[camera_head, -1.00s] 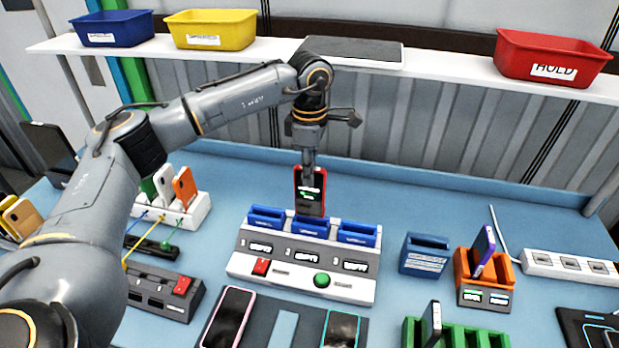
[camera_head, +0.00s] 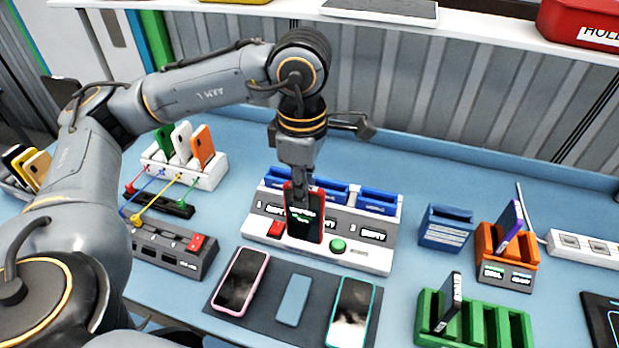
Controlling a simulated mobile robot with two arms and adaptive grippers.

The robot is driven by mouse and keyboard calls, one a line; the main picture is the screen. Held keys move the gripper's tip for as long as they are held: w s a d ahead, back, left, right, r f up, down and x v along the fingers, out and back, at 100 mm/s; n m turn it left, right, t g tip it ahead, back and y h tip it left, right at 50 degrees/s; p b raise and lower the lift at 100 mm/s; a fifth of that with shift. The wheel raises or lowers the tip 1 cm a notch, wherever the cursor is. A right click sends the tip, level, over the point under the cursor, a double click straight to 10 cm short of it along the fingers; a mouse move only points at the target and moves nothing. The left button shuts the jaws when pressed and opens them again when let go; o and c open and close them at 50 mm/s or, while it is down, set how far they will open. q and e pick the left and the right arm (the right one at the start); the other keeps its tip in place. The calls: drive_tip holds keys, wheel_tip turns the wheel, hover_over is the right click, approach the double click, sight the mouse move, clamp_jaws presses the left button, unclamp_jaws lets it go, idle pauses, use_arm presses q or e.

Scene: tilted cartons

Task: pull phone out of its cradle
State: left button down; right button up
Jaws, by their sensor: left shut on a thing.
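A dark phone with a red edge (camera_head: 304,218) hangs upright below my left gripper (camera_head: 300,186), which is shut on its top end. The phone is in front of the grey and white station (camera_head: 375,256) and hides part of its middle. The station has several blue cradles (camera_head: 377,200) along its back, a red button (camera_head: 276,229) and a green button (camera_head: 338,245). The middle blue cradle is partly hidden behind my gripper. I cannot tell how far the phone's lower end is from the station's face. My right gripper is not in view.
A dark mat (camera_head: 262,322) in front bears a pink-edged phone (camera_head: 240,281) and a teal-edged phone (camera_head: 350,311), with a bare blue-grey patch (camera_head: 293,299) between. A green rack (camera_head: 427,326), an orange cradle (camera_head: 486,243) and a blue cradle (camera_head: 446,228) stand at right. Cables lie at left.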

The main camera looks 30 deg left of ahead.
use_arm(q)
drive_tip(key=shift+r, duration=0.7)
idle(0.7)
drive_tip(key=shift+r+p, duration=0.1)
drive_tip(key=shift+p, duration=0.2)
drive_tip(key=shift+r+p, duration=2.1)
drive_tip(key=shift+r, duration=1.6)
